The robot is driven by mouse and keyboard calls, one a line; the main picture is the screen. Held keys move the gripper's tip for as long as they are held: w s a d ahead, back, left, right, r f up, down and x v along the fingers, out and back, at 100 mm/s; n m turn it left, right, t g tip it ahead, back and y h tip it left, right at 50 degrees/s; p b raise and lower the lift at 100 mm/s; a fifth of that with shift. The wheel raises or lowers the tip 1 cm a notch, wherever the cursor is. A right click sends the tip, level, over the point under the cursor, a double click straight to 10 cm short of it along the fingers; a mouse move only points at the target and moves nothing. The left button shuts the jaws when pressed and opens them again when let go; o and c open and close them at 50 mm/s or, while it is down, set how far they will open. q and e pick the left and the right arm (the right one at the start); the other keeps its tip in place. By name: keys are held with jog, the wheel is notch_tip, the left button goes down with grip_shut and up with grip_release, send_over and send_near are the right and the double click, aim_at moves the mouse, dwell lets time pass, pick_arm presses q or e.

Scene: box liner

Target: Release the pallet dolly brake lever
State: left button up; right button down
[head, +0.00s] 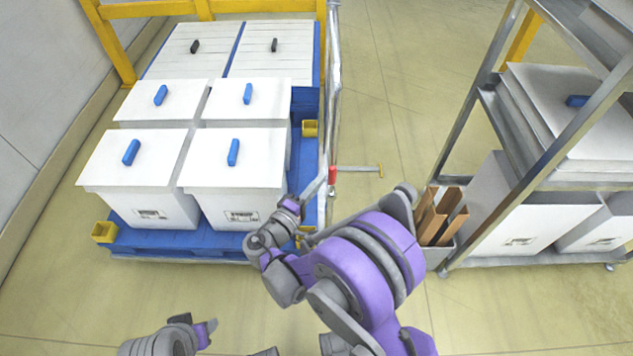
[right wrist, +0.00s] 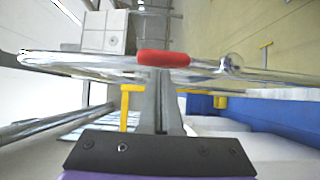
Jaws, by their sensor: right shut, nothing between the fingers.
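A red grip (head: 332,175) sits at the near end of the metal rail on the right side of the blue pallet dolly (head: 170,240). It looks like part of the brake lever. In the right wrist view the red grip (right wrist: 163,59) lies across the picture just beyond my right fingertips. My right gripper (head: 322,184) is shut and empty, its fingers (right wrist: 161,80) pointing at the grip; I cannot tell whether they touch it. A thin bar with a yellow end (head: 366,168) sticks out to the right beside the grip. My left gripper (head: 208,329) is low in the head view, its jaw state unclear.
Several white lidded boxes (head: 145,170) with handles stand on the dolly, by the yellow frame (head: 205,10).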

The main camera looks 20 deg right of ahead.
aim_at(332, 180)
jog(key=shift+d, duration=0.15)
jog(key=shift+d+r+m+p, duration=0.1)
jog(key=shift+d+m+p, duration=0.1)
jog(key=shift+m+p, duration=0.1)
jog(key=shift+s, duration=0.1)
jog(key=shift+s+d+r+m+g+y+p, duration=0.2)
jog(key=shift+d+m+g+y+p, duration=0.1)
jog(key=shift+d+m+y+p, duration=0.25)
jog(key=shift+s+d+r+m+g+y+p, duration=0.2)
jog(key=shift+d+m+g+y+p, duration=0.15)
jog(key=shift+d+m+p, duration=0.3)
jog(key=s+d+f+m+y, duration=0.2)
jog(key=d+f+m+y, duration=0.2)
jog(key=d, duration=0.4)
jog(key=shift+m+y, duration=0.8)
jog(key=shift+s+d+f, duration=0.15)
jog(key=shift+f, duration=0.05)
jog(key=shift+r, duration=0.1)
